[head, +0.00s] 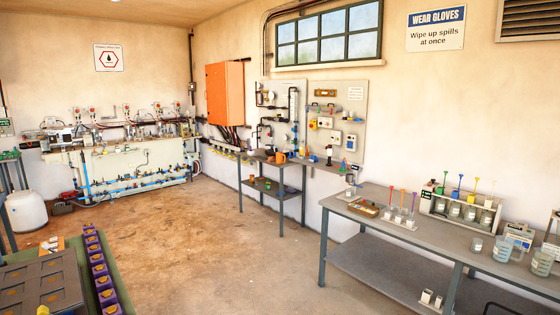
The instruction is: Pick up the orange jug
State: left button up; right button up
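A small orange vessel that looks like the orange jug (280,158) stands on the top of a narrow dark side table (262,163), against the back wall near the middle of the view. It is far off and small, so its spout and handle are hard to make out. Nothing is seen holding it. Neither of my grippers is in view.
A long grey bench (385,229) with beakers and racks runs along the right wall. A green-edged table (121,285) with a row of purple blocks stands at the near left. A white drum (26,212) stands at far left. The brown floor (190,245) between is clear.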

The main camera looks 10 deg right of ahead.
aim_at(279, 156)
jog(key=i+z, duration=0.25)
jog(key=i, duration=4.85)
